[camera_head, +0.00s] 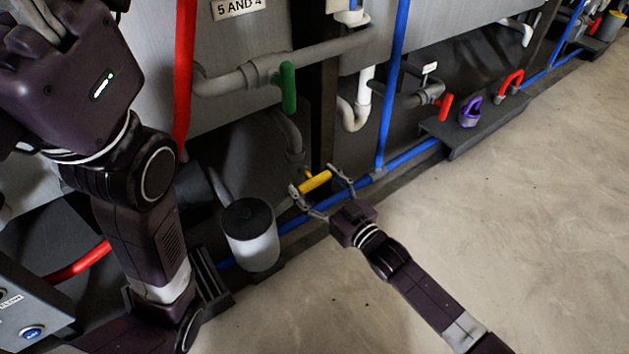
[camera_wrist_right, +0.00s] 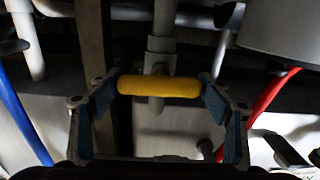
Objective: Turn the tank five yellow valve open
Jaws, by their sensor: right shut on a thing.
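The yellow valve handle (camera_head: 315,182) is a short bar on a grey pipe, low by the tank frame in the head view. In the right wrist view the yellow handle (camera_wrist_right: 160,87) lies crosswise in front of its pipe. My right gripper (camera_head: 322,191) is shut on it, one finger at each end of the bar. In the wrist view the blue pads of the right gripper (camera_wrist_right: 160,100) meet both ends. My left gripper (camera_head: 38,18) is at the top left, partly cut off, away from the valve; its opening cannot be told.
A green valve handle (camera_head: 288,87) hangs above. A white container with a black lid (camera_head: 252,246) stands left of my right gripper. A blue pipe (camera_head: 410,154) runs low along the tanks. A red handle (camera_head: 446,106) and a purple one (camera_head: 470,111) are further right. The floor (camera_head: 530,230) is clear.

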